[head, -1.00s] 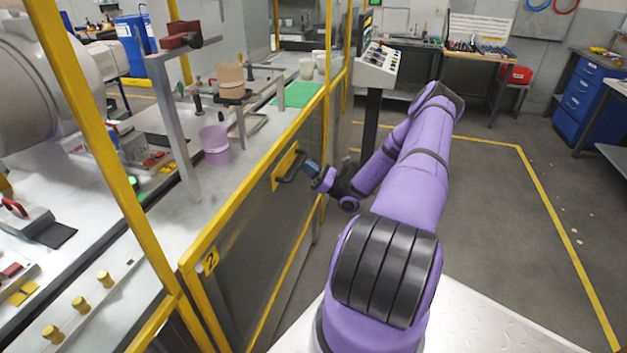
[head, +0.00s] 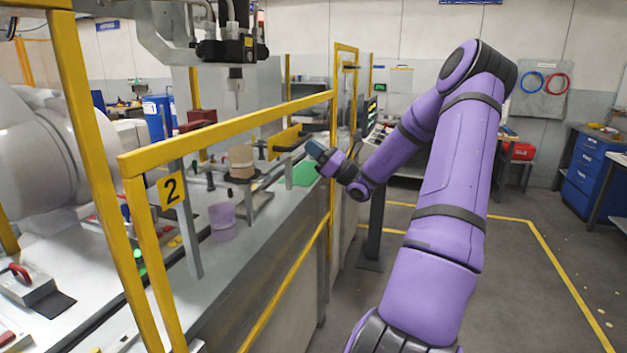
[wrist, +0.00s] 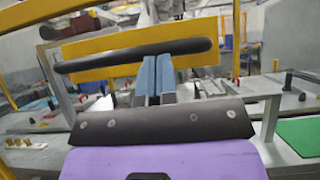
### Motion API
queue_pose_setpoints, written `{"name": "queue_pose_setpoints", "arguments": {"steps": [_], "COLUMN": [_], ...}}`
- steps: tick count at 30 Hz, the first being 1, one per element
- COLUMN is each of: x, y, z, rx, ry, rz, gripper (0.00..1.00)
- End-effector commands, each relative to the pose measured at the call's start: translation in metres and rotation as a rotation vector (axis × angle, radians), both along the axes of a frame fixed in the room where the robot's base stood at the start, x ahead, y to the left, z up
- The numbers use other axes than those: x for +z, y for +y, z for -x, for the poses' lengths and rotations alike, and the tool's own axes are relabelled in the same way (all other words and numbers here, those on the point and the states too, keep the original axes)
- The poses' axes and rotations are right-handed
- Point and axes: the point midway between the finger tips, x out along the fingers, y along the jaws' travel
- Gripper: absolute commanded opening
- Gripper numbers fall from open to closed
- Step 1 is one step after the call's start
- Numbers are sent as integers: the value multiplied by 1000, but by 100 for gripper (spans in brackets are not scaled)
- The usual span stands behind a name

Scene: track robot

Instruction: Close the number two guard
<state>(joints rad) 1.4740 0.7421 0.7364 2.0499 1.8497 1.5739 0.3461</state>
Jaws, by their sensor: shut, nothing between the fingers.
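The number two guard (head: 228,125) is a yellow-framed panel with a black "2" on a yellow label (head: 171,189). Its top bar now stands well above the bench, which shows through below it. Its black handle (head: 294,146) is a bar on a yellow plate (head: 284,138); the handle crosses the wrist view (wrist: 110,62). My gripper (head: 312,151) is at the right end of the handle. In the wrist view, its blue fingers (wrist: 157,60) are together and empty, with their tips against or just in front of the bar's lower edge. I cannot tell whether they touch.
Behind the guard, the bench holds a purple cup (head: 222,220), a tan stack (head: 241,160) and a green mat (head: 304,174). A grey robot arm (head: 40,150) stands at left. A yellow post (head: 333,130) is close to my gripper. Open floor (head: 480,290) lies to the right.

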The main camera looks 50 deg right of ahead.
Motion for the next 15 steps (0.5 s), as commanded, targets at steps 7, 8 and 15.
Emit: {"name": "queue_pose_setpoints", "arguments": {"steps": [7, 8, 15], "x": [85, 94, 153], "y": [2, 2, 2], "z": [-1, -1, -1], "rx": [1, 2, 3], "ry": [-3, -3, -3], "rz": [9, 9, 7], "gripper": [0, 0, 0]}}
